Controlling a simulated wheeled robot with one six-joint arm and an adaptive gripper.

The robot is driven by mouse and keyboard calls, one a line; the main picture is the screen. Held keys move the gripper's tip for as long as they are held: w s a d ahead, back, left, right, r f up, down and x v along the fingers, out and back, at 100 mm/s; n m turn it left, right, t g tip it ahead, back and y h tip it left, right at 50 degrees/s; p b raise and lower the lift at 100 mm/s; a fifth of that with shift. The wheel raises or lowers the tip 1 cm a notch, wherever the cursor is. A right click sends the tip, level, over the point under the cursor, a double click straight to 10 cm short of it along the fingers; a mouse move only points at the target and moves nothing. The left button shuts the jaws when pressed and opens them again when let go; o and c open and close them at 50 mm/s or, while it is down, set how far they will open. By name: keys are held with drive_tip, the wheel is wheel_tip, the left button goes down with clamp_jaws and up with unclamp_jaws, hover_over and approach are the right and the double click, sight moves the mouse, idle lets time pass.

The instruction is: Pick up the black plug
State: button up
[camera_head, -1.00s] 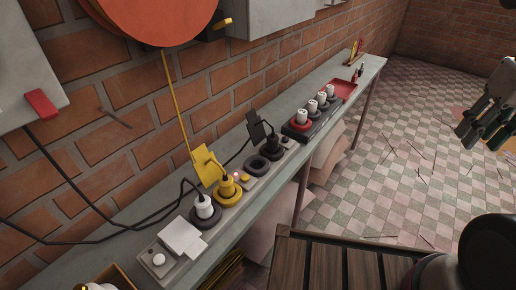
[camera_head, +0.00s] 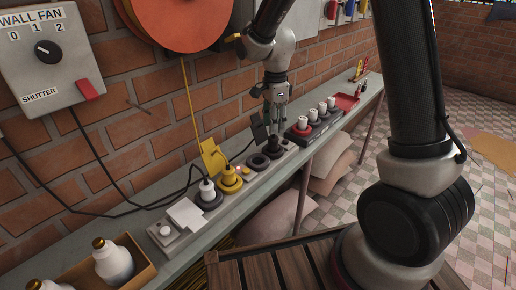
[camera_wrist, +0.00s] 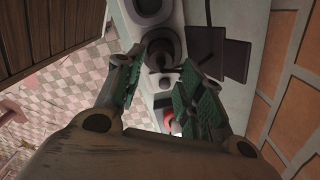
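The black plug (camera_head: 271,147) stands upright in a dark round socket on the grey shelf, with a black flap beside it. In the wrist view the plug (camera_wrist: 160,52) lies at the tips of my fingers, roughly between them. My gripper (camera_head: 275,118) points down just above the plug. In the wrist view my gripper (camera_wrist: 166,62) is open, its green-padded fingers apart with nothing gripped. I cannot tell whether a finger touches the plug.
An empty black ring socket (camera_head: 259,162), a yellow plug (camera_head: 229,175) and a white plug (camera_head: 207,188) stand to the left. The brick wall (camera_head: 150,118) runs behind the shelf.

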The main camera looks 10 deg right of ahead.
sight(274, 137)
drive_tip(key=m, duration=0.2)
drive_tip(key=shift+w+f+m, duration=0.1)
drive_tip(key=shift+w+m, duration=0.05)
drive_tip(key=shift+m, duration=0.25)
wheel_tip(274, 137, down, 8)
drive_tip(key=shift+r, duration=0.2)
drive_tip(key=c, duration=0.7)
